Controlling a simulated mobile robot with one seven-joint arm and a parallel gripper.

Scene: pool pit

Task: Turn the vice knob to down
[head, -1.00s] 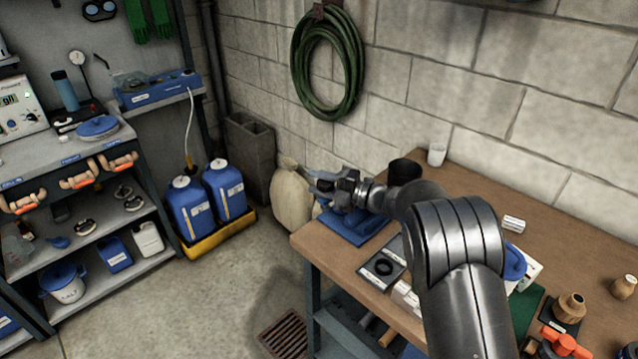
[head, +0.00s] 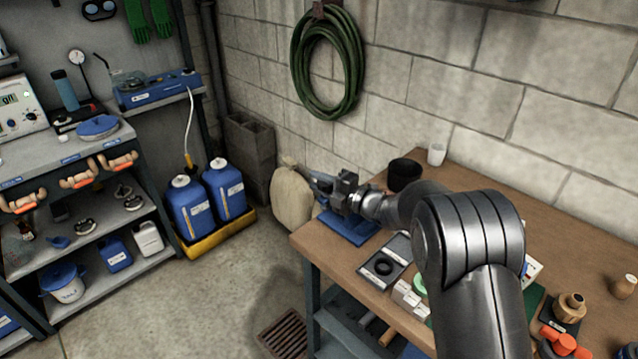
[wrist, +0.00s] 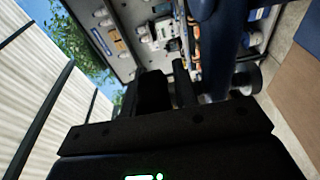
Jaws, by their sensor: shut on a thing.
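The blue vice stands at the left end of the wooden workbench. Its blue base (head: 345,228) shows below my gripper in the head view, and its upper part is mostly covered by the gripper. My gripper (head: 338,190) is at the vice's upper part, shut on the vice knob; the knob itself is largely hidden. In the wrist view the dark fingers (wrist: 168,92) lie close together beside the vice's dark blue body (wrist: 228,40). A short round dark end piece (wrist: 246,80) shows right of the fingers. I cannot read the knob's angle.
A tray with a black ring (head: 383,268) and small pale blocks (head: 408,295) lie in front. A beige sack (head: 292,198) stands beyond the bench's left end.

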